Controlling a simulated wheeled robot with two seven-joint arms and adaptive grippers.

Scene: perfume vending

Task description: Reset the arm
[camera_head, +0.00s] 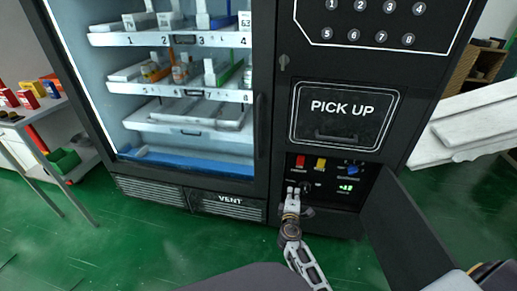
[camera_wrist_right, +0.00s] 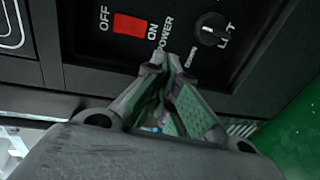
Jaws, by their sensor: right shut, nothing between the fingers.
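My right gripper (camera_head: 292,192) is shut and empty in front of the small control panel (camera_head: 328,181) at the bottom right of the black vending machine. In the right wrist view, the closed fingertips (camera_wrist_right: 168,66) point at the panel's lower edge, below the red power switch (camera_wrist_right: 130,25) and the lift knob (camera_wrist_right: 211,29). I cannot tell whether the fingertips touch the panel. The red switch also shows in the head view (camera_head: 300,162), beside a yellow one (camera_head: 320,164). My left gripper is not in view.
A black flap (camera_head: 405,235) stands open at the panel's right. The pick-up door (camera_head: 344,117) above is shut. Glass-fronted shelves (camera_head: 170,38) are at the left. A side table (camera_head: 45,110) stands at far left. Green floor (camera_head: 150,245) lies clear in front of the vents.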

